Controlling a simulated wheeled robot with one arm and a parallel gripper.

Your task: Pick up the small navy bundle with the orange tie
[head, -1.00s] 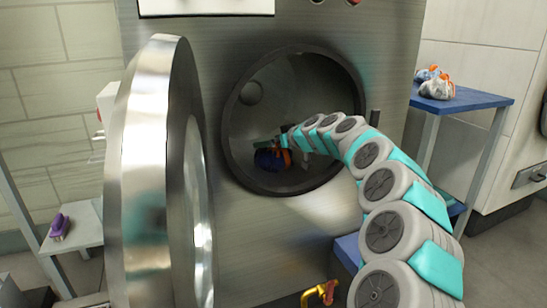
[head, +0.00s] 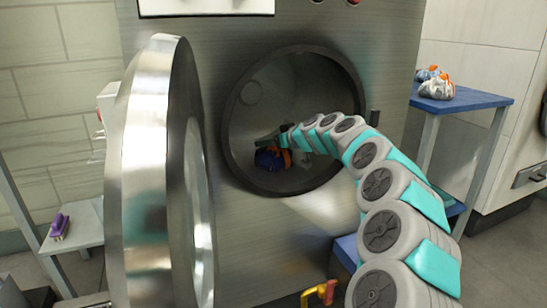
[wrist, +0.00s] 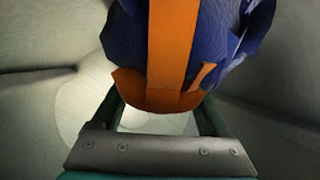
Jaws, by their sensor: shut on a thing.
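The navy bundle (head: 266,160) with its orange tie (head: 286,158) is inside the round chamber, low and left of its middle in the head view. In the wrist view the bundle (wrist: 240,30) fills the upper middle, and a wide orange band (wrist: 170,50) runs down it to an orange end between the fingers. My gripper (wrist: 158,105) is shut on the bundle, with a dark green finger on each side. In the head view my gripper (head: 268,139) reaches in from the right, just above the bundle. I cannot tell whether the bundle touches the chamber floor.
The chamber's dark round rim (head: 230,110) surrounds my arm. The thick metal door (head: 145,170) stands open at the left. Other bundles (head: 436,88) sit on a blue-topped table (head: 480,100). A purple object (head: 60,226) rests on a shelf at left.

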